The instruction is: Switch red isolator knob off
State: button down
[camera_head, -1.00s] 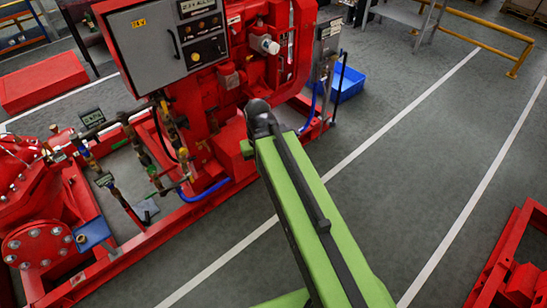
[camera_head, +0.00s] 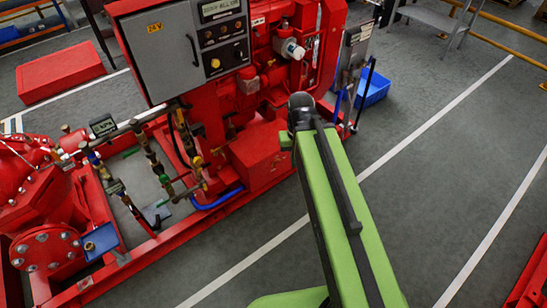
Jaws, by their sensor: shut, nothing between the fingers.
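I cannot pick out a red isolator knob for certain. The grey control panel (camera_head: 165,62) on the red pumpset stands at upper left, with a small display, dark buttons and a yellow round knob (camera_head: 215,63). A smaller grey box (camera_head: 357,38) stands on a post to the right of the engine. My green arm reaches up from the bottom right and ends in a dark rounded joint in front of the red engine base. My gripper does not show; it may be beyond or behind that joint.
The red pumpset frame (camera_head: 160,243) with pipes and valves fills the left. A blue crate (camera_head: 376,88) sits behind the post. A red box (camera_head: 60,75) lies at the far left. Grey floor (camera_head: 440,190) with white lines is clear on the right. Another red frame edges in at lower right.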

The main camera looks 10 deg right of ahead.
aim_at(277, 164)
jog(key=i, duration=0.6)
jog(key=z, duration=0.25)
jog(key=k, duration=0.5)
jog(key=u, duration=1.55)
jog(key=i, duration=0.4)
jog(key=u, duration=0.25)
